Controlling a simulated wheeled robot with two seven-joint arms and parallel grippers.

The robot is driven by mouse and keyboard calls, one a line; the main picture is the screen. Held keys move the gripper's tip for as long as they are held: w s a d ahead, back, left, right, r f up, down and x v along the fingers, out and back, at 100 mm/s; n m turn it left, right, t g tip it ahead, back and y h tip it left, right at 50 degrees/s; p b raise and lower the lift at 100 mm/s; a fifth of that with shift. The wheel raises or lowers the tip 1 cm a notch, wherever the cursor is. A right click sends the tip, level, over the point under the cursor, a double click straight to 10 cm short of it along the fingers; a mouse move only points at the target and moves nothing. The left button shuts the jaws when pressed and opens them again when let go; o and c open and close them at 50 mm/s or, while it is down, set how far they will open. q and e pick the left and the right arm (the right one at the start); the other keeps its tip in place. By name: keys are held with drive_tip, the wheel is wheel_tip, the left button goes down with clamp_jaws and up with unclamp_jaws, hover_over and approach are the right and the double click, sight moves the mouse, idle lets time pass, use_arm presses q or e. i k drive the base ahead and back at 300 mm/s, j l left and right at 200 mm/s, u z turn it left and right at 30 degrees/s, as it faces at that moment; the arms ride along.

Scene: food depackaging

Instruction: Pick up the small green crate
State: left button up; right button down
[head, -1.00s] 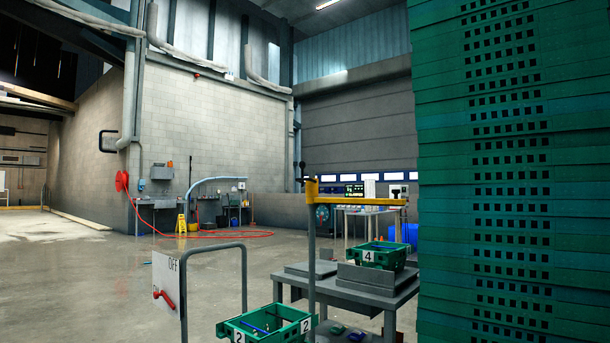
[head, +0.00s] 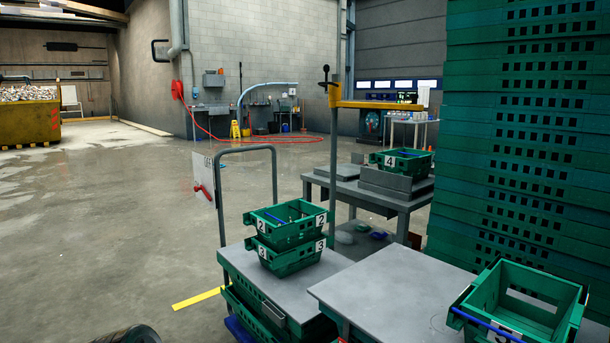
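Several small green crates show in the head view. A crate marked 2 (head: 291,231) is stacked on a crate marked 3 (head: 292,262) on a grey-topped cart. A crate marked 4 (head: 404,166) sits on a grey block on the table behind. An open green crate with a blue handle (head: 521,297) stands at the bottom right, by the near grey tabletop; its front label is partly cut off by the frame edge. I see neither gripper.
A tall stack of green crates (head: 530,150) fills the right side. The cart's upright handle (head: 275,190) and a grey post with a yellow arm (head: 334,180) stand around the cart. A near grey tabletop (head: 385,295) is bare. Open floor (head: 120,220) lies left.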

sight(282, 238)
drive_tip(key=i+j+z, duration=0.25)
drive_tip(key=j, duration=0.9)
drive_tip(key=j+z, duration=0.3)
drive_tip(key=j, duration=0.8)
